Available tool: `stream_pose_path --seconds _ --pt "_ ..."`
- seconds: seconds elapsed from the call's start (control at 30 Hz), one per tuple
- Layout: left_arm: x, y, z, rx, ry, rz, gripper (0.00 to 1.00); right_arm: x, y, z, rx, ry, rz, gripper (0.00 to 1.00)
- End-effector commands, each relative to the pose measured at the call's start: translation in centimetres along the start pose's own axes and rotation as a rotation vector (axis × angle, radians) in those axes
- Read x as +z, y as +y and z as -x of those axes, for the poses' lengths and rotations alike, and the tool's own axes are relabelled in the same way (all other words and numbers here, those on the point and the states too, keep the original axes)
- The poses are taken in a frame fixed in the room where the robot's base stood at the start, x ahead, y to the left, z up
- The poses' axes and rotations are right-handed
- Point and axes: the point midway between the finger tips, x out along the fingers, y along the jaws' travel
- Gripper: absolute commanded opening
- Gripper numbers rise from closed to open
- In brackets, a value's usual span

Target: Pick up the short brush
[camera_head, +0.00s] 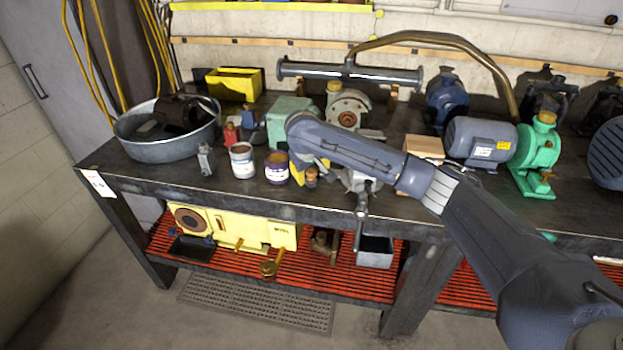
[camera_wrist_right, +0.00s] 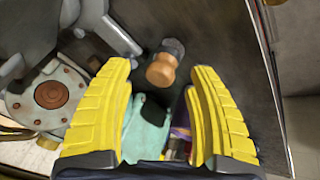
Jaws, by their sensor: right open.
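The short brush (camera_wrist_right: 161,70) has a rounded orange-brown wooden handle and a dark grey end. It stands on the dark workbench, between and just beyond my fingertips in the right wrist view. In the head view it is a small brown shape (camera_head: 311,175) near the bench's front edge. My right gripper (camera_wrist_right: 163,80) is open, with its yellow fingers apart and nothing held. In the head view this gripper (camera_head: 299,171) points down beside the brush and is partly hidden by my own arm. My left gripper is not in view.
A purple can (camera_head: 277,168) and a white can (camera_head: 242,160) stand close to the left of the brush. A metal tub (camera_head: 165,135), pumps and a grey motor (camera_head: 480,140) crowd the bench. The bench front edge (camera_head: 215,190) is close by.

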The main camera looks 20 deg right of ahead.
Motion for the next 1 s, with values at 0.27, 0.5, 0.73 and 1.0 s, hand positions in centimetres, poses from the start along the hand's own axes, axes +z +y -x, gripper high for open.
stream_pose_path --seconds 0.27,0.5,0.73,1.0 --pt "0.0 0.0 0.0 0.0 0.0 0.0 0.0 0.0 0.0 -1.7 0.0 0.0 0.001 0.57" --pt "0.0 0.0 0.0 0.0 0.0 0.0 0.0 0.0 0.0 -1.8 0.0 0.0 0.001 0.58" --pt "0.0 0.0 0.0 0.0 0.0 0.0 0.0 0.0 0.0 -1.7 0.0 0.0 0.001 0.31" --pt "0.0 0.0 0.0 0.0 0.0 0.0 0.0 0.0 0.0 -1.7 0.0 0.0 0.001 0.0"
